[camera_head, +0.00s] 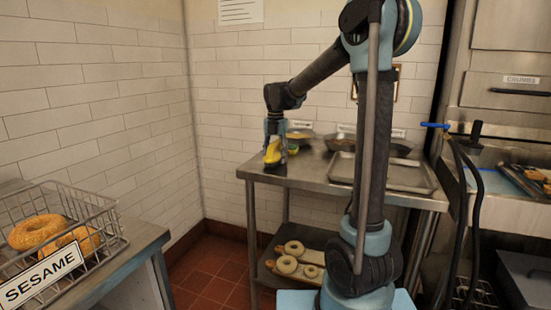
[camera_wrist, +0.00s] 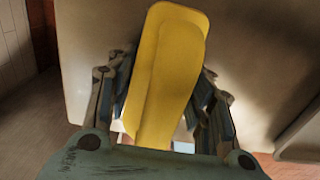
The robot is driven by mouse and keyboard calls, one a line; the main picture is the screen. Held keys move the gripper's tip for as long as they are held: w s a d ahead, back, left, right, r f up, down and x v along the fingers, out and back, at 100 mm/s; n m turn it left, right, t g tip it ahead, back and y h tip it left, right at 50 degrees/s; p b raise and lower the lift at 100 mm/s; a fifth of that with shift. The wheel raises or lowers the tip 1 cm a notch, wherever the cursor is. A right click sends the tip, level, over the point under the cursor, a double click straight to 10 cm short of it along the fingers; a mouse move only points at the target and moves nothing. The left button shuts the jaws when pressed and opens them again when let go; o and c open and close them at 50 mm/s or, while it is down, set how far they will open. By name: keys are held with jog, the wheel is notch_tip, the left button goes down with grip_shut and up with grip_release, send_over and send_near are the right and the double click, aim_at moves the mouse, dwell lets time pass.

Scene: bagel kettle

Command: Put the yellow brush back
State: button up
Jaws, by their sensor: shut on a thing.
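The yellow brush (camera_head: 272,152) is in my gripper (camera_head: 274,160) at the left end of the steel table (camera_head: 262,178) in the head view. In the wrist view the brush (camera_wrist: 170,70) stands out between the two fingers (camera_wrist: 165,100), which close on it from both sides. Only its yellow body shows there; I cannot make out bristles. In the head view my gripper points down with the brush near the table's front left corner. I cannot tell whether the brush touches the table top.
Several round pans or bowls (camera_head: 300,133) stand along the wall at the back of the table. A metal tray (camera_head: 395,173) lies on its right side. Bagels (camera_head: 287,264) lie on the lower shelf. A wire basket (camera_head: 105,215) labelled SESAME holds bagels at the left.

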jog(key=shift+f, duration=0.15)
jog(key=o, duration=1.2)
notch_tip(320, 180, up, 12)
jog(key=shift+r, duration=0.1)
jog(key=shift+s, duration=0.1)
